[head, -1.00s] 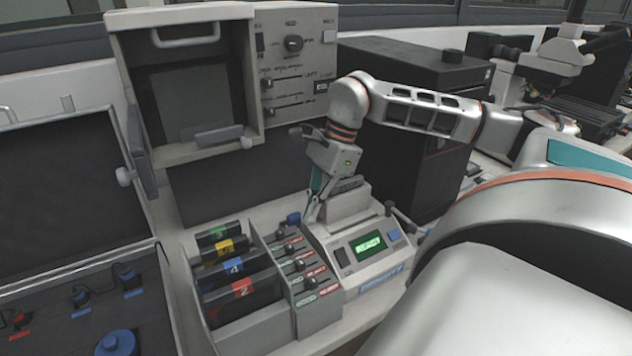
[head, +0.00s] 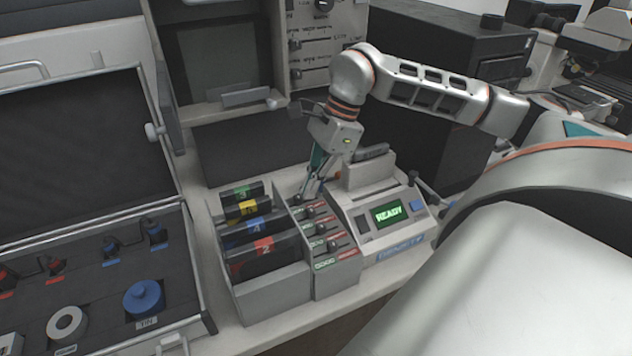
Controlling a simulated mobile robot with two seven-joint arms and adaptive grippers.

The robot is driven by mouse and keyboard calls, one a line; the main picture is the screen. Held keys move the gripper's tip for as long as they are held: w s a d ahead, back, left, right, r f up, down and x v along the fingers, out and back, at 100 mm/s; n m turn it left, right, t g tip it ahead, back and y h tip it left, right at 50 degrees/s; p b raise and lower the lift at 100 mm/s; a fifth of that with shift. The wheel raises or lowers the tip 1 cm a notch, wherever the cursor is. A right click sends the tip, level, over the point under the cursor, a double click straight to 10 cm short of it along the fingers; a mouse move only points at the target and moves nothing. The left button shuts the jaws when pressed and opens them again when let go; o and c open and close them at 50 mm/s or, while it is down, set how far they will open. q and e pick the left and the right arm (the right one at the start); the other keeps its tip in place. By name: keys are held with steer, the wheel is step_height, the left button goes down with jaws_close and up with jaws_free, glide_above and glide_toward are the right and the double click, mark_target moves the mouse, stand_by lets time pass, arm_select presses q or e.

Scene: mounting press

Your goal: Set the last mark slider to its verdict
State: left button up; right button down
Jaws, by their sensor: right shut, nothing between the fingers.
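The mark slider panel (head: 331,262) stands beside the numbered slots, with several rows of green and red labels and small dark knobs. The nearest slider knob (head: 333,245) sits near the middle of its row, toward the red label. My right gripper (head: 304,197) is shut and empty, pointing down at the far end of the panel. Its fingers cover the farthest row, so I cannot tell that slider's position or whether they touch it. My left gripper is not in view.
A holder with numbered dark slots (head: 262,290) is left of the panel. A tester with a green READY display (head: 389,212) is at its right. An open case (head: 95,262) lies at left. The press cabinet (head: 215,60) stands behind. A strip of bench in front is clear.

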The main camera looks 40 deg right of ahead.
steer(key=shift+w+a+r, duration=0.15)
steer(key=shift+w+a, duration=0.1)
steer(key=shift+a, duration=0.4)
steer(key=shift+d, duration=0.1)
steer(key=v, duration=1.2)
steer(key=shift+s, duration=0.15)
